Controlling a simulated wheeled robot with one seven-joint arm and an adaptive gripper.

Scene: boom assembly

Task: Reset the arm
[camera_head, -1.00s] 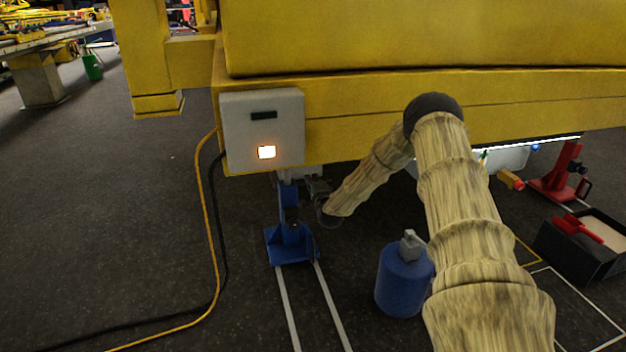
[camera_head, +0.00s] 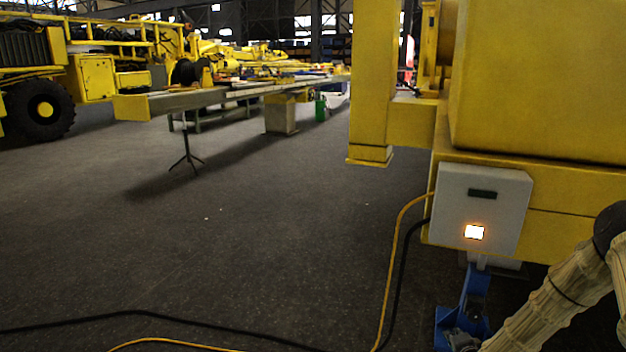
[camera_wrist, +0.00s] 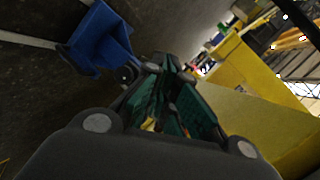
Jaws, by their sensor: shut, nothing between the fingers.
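My gripper (camera_wrist: 169,72) shows in the wrist view, its dark fingers with green inner pads closed and holding nothing. My arm, in a beige sleeve, enters the head view at the lower right and reaches down towards the blue stand (camera_head: 475,295). The gripper end there is small and partly cut off by the picture's bottom edge. In the wrist view the blue stand (camera_wrist: 98,38) lies to the upper left of the fingers. I cannot tell the exact gap between them.
Orange (camera_head: 393,270) and black (camera_head: 400,285) cables run down to the floor. The dark floor at left is open; a tripod (camera_head: 186,150) stands farther back.

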